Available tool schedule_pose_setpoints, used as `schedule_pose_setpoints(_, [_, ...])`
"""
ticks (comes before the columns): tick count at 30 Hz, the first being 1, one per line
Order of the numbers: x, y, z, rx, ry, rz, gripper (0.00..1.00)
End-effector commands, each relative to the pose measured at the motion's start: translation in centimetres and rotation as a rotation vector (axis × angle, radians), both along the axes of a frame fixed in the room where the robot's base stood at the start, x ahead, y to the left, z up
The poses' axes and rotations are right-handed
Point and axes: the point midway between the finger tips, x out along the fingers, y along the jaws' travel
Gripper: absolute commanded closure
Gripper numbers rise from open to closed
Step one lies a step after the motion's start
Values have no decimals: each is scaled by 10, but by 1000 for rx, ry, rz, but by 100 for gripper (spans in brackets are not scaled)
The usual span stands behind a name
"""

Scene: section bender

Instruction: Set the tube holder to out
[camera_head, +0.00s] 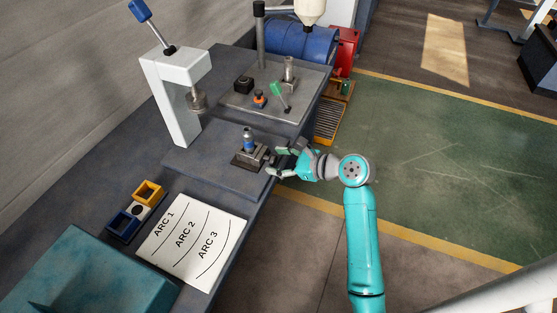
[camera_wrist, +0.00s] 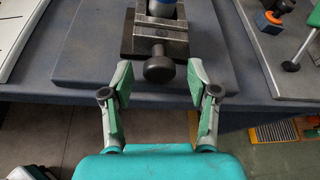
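The tube holder looks to be the small dark-based metal block (camera_head: 250,155) at the edge of the grey plate, with a blue-and-grey tube (camera_head: 248,137) upright in it. In the wrist view the block (camera_wrist: 178,44) has a round dark knob (camera_wrist: 158,69) on its near side, and the tube's blue lower part (camera_wrist: 161,9) shows at the top. My gripper (camera_head: 277,162) is at the holder's right. In the wrist view my gripper (camera_wrist: 160,75) is open, its fingers on either side of the knob, with gaps and no visible contact. No in or out marking is readable.
A white C-shaped press frame (camera_head: 170,95) with a blue-handled lever stands behind. A plate (camera_head: 300,88) with a green lever is at the far side. An arc sheet (camera_head: 195,240) and yellow and blue trays (camera_head: 149,193) lie nearer. The green floor is clear.

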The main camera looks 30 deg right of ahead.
Motion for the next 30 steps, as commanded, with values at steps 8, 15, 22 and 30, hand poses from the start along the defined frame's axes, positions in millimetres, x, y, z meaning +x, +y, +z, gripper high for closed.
schedule_pose_setpoints(8, [-9,-6,4,1,-1,-2,40])
schedule_pose_setpoints(15, [-44,-28,21,0,-1,-5,40])
schedule_pose_setpoints(22, [-78,-47,36,-1,0,-4,40])
schedule_pose_setpoints(30, [-95,-57,44,0,1,-1,40])
